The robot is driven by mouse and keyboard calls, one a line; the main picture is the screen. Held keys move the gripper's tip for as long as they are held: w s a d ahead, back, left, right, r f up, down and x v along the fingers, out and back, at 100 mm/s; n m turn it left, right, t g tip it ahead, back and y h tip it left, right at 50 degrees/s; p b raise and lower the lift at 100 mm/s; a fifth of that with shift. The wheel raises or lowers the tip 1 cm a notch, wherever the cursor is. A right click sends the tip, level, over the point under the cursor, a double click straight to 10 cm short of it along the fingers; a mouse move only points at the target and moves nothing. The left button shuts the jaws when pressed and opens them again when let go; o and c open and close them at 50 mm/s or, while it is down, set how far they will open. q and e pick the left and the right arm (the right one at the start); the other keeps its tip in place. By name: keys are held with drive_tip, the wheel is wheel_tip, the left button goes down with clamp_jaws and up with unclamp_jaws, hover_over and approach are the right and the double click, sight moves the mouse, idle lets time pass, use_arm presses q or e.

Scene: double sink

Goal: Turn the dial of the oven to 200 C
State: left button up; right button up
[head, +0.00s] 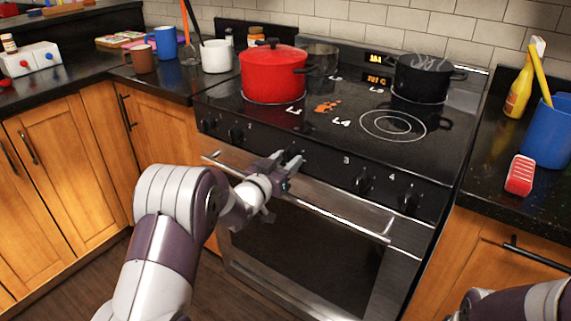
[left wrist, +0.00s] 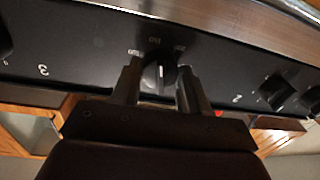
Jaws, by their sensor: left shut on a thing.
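The oven (head: 310,240) has a black control panel with a row of black dials. My left gripper (head: 283,168) is at the middle dial (head: 292,158), just above the oven handle. In the left wrist view its two fingers (left wrist: 158,85) stand on either side of this oven dial (left wrist: 152,76) and are shut on it. The dial has a pale pointer mark, and small numbers are printed around it, too blurred to read surely. The display (head: 376,81) at the back of the stove shows orange digits, too small to read surely. My right gripper is out of the picture.
A red pot (head: 273,75) and a black pot (head: 422,80) stand on the cooktop. The oven handle (head: 335,218) runs below the dials. Other dials (head: 362,180) sit to the right. A red-and-white sponge or brush (head: 520,175) lies on the right counter.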

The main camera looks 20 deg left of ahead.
use_arm(q)
drive_tip(key=shift+a+f+m+b, duration=0.1)
drive_tip(key=shift+m+b, duration=1.6)
drive_tip(key=shift+m, duration=0.55)
drive_tip(key=shift+a+f+m+b, duration=0.1)
drive_tip(key=shift+m+b, duration=1.6)
drive_tip(key=shift+m, duration=0.55)
drive_tip(key=shift+d, duration=0.1)
drive_tip(key=shift+r, duration=0.1)
drive_tip(key=o, duration=1.1)
drive_tip(key=shift+c, duration=0.2)
drive_tip(key=p+v, duration=0.2)
drive_tip(key=v, duration=1)
drive_tip(key=shift+s+a+f, duration=0.25)
drive_tip(key=shift+a, duration=0.05)
